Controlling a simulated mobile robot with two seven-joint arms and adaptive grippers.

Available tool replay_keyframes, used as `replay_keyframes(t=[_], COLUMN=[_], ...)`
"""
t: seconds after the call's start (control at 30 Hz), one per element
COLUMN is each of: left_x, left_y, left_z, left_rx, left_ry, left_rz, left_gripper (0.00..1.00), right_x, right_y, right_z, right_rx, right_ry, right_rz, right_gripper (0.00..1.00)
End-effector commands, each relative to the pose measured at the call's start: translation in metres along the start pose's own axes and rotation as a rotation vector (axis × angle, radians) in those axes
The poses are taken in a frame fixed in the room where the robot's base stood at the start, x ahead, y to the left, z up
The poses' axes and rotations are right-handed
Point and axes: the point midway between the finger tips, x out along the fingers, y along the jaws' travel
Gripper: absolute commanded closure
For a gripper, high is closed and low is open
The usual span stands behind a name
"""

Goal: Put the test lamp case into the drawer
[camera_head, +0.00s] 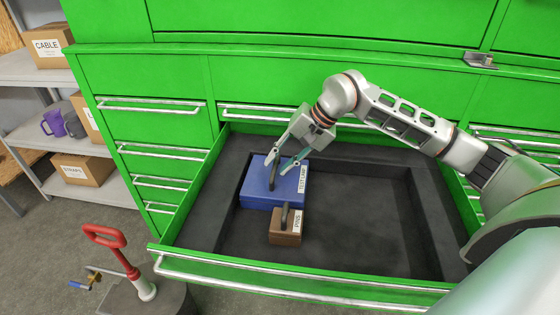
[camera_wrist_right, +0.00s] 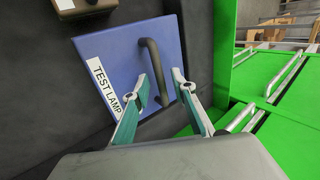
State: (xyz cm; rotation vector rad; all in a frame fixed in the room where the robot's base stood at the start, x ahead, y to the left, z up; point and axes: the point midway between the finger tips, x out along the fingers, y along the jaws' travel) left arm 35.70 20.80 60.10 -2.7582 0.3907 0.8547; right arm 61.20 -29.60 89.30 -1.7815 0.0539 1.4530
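The blue test lamp case (camera_head: 258,194) lies in the left part of the open drawer (camera_head: 350,215), with its dark handle (camera_head: 272,176) upward and a white label at its right edge. My right gripper (camera_head: 278,164) is just above the case. In the right wrist view, the case (camera_wrist_right: 190,62) shows its TEST LAMP label, and the fingers of my right gripper (camera_wrist_right: 160,90) are apart on either side of the handle (camera_wrist_right: 156,68), with gaps visible. The handle does not look clamped. My left gripper is out of view.
A small brown case (camera_head: 284,236) with a handle sits in the drawer in front of the blue case. The drawer's right part is empty. Closed green drawers surround it. A shelf (camera_head: 112,186) with boxes and a red-handled tool (camera_head: 104,236) stand at the left.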

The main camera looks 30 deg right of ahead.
Motion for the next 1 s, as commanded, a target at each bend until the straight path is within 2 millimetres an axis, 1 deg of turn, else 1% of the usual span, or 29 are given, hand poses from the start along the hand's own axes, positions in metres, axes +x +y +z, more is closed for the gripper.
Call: replay_keyframes(t=[0.2, 0.33, 0.47, 0.7, 0.83, 1.0], left_x=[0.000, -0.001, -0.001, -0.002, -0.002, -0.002], left_y=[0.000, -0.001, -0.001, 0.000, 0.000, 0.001], left_z=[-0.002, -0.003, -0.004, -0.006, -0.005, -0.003], left_rx=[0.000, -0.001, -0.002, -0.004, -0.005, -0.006], left_ry=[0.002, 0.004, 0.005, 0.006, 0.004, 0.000], left_rz=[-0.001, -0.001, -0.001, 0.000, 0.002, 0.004], left_gripper=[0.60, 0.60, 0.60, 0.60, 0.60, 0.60], right_x=[-0.001, -0.012, -0.035, -0.085, -0.105, -0.119], right_y=[-0.001, -0.001, -0.001, -0.002, -0.002, -0.001], right_z=[0.000, -0.001, -0.002, -0.001, -0.001, 0.000], right_rx=[0.000, 0.000, 0.000, -0.001, 0.000, 0.000], right_ry=[0.000, 0.003, 0.005, 0.005, 0.003, 0.001], right_rz=[0.000, 0.001, 0.000, 0.000, 0.000, 0.000], right_gripper=[0.74, 0.74, 0.74, 0.74, 0.74, 0.74])
